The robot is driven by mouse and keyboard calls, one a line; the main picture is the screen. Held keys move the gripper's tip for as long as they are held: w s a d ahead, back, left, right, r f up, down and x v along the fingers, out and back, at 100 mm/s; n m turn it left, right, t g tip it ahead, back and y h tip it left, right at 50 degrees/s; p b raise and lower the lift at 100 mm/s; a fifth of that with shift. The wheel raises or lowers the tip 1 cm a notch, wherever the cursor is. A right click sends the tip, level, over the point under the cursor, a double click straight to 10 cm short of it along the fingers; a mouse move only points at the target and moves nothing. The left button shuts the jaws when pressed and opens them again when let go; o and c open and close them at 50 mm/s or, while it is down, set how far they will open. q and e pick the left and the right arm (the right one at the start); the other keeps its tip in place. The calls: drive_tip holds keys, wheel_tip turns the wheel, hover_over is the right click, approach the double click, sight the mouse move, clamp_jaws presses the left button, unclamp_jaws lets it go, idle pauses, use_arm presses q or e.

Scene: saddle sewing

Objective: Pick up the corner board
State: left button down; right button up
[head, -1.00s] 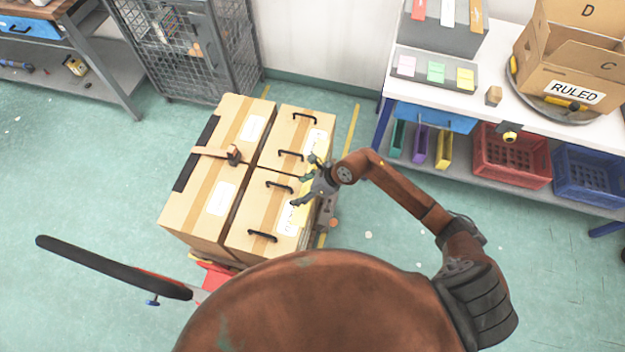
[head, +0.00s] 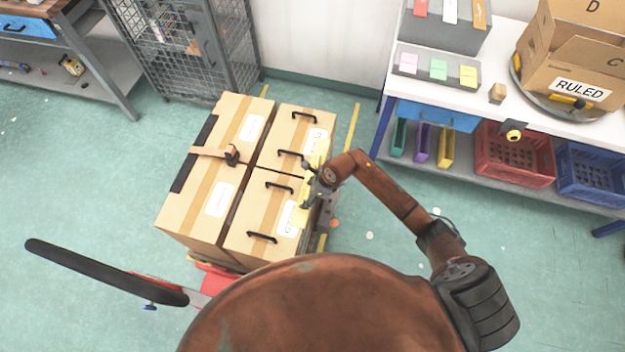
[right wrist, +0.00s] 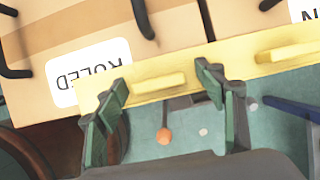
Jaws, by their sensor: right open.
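The corner board is a long yellow strip (head: 301,214) along the right side edge of the stacked cartons. In the right wrist view the yellow board (right wrist: 215,65) crosses the picture and carries raised yellow grips. My right gripper (head: 311,188) is at the board, partly hiding its middle. In the right wrist view my right gripper (right wrist: 163,80) is open, with its green fingers on either side of one raised grip (right wrist: 160,88). Contact with the grip cannot be told. My left gripper is not in view.
The cartons (head: 207,160) have black handles and labels, and a brown strap with a buckle (head: 232,156). A white workbench (head: 497,118) with red and blue crates stands at right. A wire cage (head: 172,45) stands behind. A black bar (head: 95,268) crosses lower left. Floor right of the cartons is mostly clear.

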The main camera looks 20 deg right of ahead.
drive_tip(key=shift+c, duration=0.4)
drive_tip(key=c, duration=1.3)
drive_tip(key=shift+c, duration=0.2)
drive_tip(key=shift+r, duration=0.1)
